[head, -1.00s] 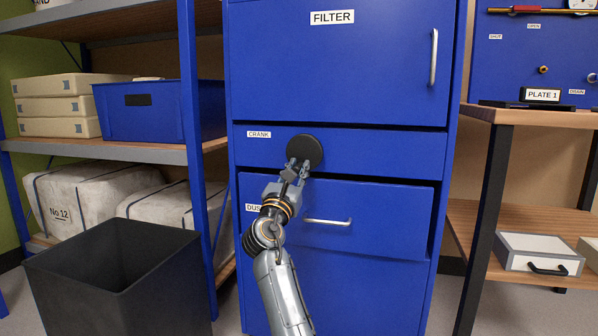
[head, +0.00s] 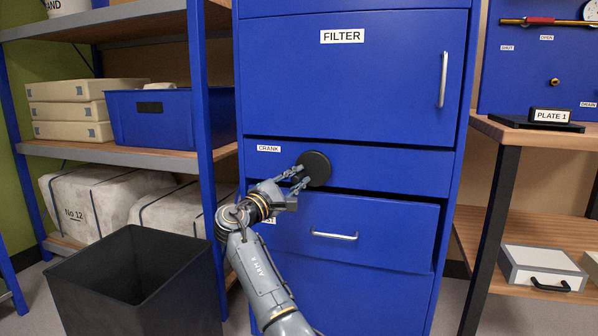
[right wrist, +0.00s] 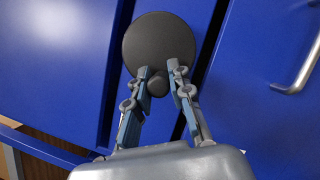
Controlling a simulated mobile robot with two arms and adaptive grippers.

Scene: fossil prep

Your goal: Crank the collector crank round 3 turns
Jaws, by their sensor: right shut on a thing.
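The collector crank is a round black disc (head: 316,168) on the blue cabinet's front, right of the CRANK label (head: 269,149). In the right wrist view the disc (right wrist: 158,40) fills the top middle, with a small dark handle knob (right wrist: 157,84) at its lower edge. My right gripper (head: 299,178) is at the disc's left side, its arm reaching up from below. Its two fingers (right wrist: 163,78) are closed around the knob, one on each side. In the head view the fingers mostly hide the knob. My left gripper is not in view.
Below the crank, a drawer (head: 390,230) with a metal handle (head: 334,235) stands slightly out. The FILTER door (head: 390,80) above is shut. A black bin (head: 140,290) stands at lower left, beside a shelf rack. A wooden bench (head: 500,135) stands at right.

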